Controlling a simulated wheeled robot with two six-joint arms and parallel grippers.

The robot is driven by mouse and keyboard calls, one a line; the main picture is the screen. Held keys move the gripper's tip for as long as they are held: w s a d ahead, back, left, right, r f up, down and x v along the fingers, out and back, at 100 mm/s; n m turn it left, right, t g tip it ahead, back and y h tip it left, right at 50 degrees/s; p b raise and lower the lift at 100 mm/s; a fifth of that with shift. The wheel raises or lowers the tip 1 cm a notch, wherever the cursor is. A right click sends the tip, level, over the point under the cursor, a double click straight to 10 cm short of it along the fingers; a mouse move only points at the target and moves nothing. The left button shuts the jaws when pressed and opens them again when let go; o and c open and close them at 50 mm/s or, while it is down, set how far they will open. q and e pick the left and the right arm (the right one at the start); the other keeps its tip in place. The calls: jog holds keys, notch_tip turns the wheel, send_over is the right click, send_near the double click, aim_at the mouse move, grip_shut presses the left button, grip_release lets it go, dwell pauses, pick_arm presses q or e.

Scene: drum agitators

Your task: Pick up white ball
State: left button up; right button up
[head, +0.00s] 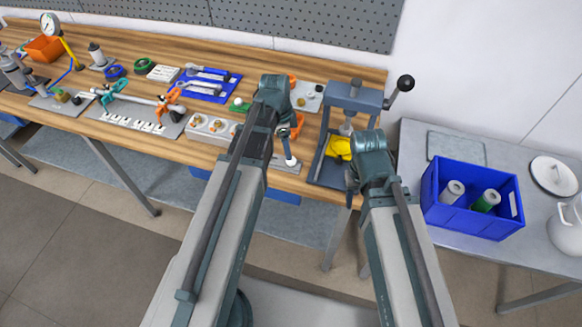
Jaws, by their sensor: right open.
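A small white ball (238,101) sits on a green piece on the wooden workbench, just left of my left arm. My left arm reaches over the bench beside the ball; its fingers are hidden behind its own links. My right gripper (352,184) is open, small and mostly hidden by its arm, low near the bench's front right edge. It is well to the right of the ball and apart from it.
A grey block with round knobs (211,129) lies left of my left arm. A blue crate (470,215) with two cylinders sits on the side table. A pegboard (300,20) backs the bench.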

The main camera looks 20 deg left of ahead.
pick_arm(q)
jog(key=shift+d+f+b, duration=0.1)
jog(key=shift+f+b, duration=0.4)
jog(key=shift+f, duration=0.5)
pick_arm(e)
jog(key=shift+f, duration=1)
pick_arm(q)
jog(key=shift+f, duration=0.15)
pick_arm(e)
jog(key=shift+f, duration=0.1)
pick_arm(q)
jog(key=f+b, duration=0.5)
jog(key=shift+w+d, duration=0.2)
jog(key=shift+d, duration=0.2)
pick_arm(e)
notch_tip(320, 180, down, 5)
jog(key=shift+r, duration=0.1)
pick_arm(q)
jog(key=shift+r, duration=0.1)
grip_shut()
